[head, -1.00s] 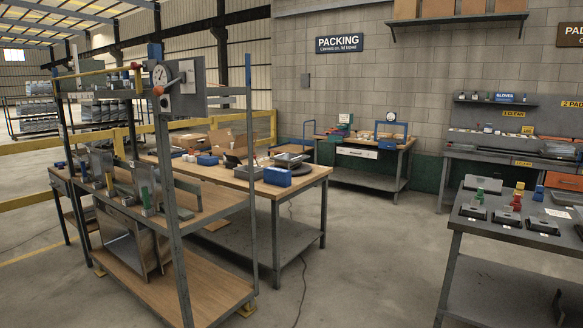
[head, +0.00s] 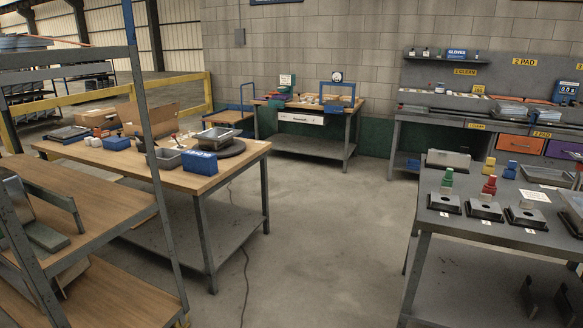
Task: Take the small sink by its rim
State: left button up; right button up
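A small steel sink (head: 217,134) with a pale rim sits on a dark round turntable (head: 232,150) on the wooden-topped table at left centre. It looks upright and nothing covers its rim. A blue box with white lettering (head: 200,162) stands in front of it, and a grey open bin (head: 166,158) is to its left. Neither of my grippers shows in the head view, so nothing is seen touching the sink.
The wooden-topped table (head: 245,158) also bears cardboard boxes (head: 148,118). A shelf rack (head: 100,195) stands at the near left. A dark table (head: 505,238) with several black fixtures is at right. Open concrete floor (head: 325,225) lies between, with a cable on it.

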aim_at(218, 139)
jog(key=i, duration=1.05)
jog(key=i+u, duration=0.1)
jog(key=i, duration=1)
jog(key=l, duration=0.1)
